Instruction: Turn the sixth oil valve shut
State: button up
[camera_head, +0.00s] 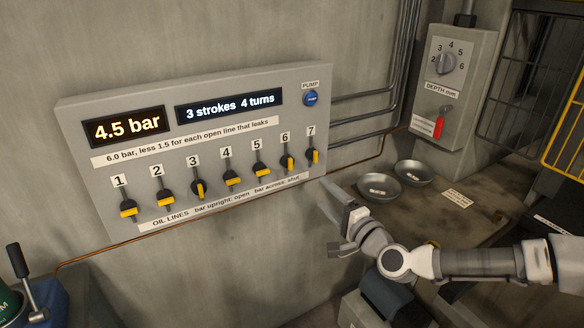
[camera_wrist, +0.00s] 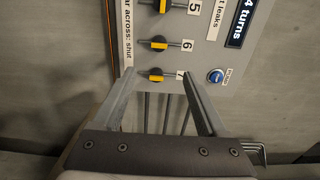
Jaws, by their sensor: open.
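The sixth oil valve (camera_head: 288,161) is a black knob with a yellow bar on the grey wall panel (camera_head: 80,120), under label 6. Its bar looks upright. In the wrist view the panel appears turned sideways, and the sixth valve (camera_wrist: 158,44) shows beyond my fingertips, its bar pointing along the line to its label. The seventh valve (camera_wrist: 156,76) lies between my fingertips in that picture, also upright. My gripper (camera_head: 334,218) is open and empty, right of and below the panel in the head view; it also shows in the wrist view (camera_wrist: 158,76). No contact with a valve is visible.
Valves 1, 2, 4 and 5 look across; valve 3 (camera_head: 199,189) looks upright. Displays read 4.5 bar (camera_head: 127,126) and "3 strokes 4 turns" (camera_head: 230,106). A blue pump button (camera_head: 311,98) is above valve 7. Two metal bowls (camera_head: 379,186) (camera_head: 412,173) sit on the bench at right.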

aim_at(292, 165)
jog(key=x, duration=1.6)
jog(key=shift+w+a, duration=0.1)
jog(key=shift+a, duration=0.15)
grip_shut()
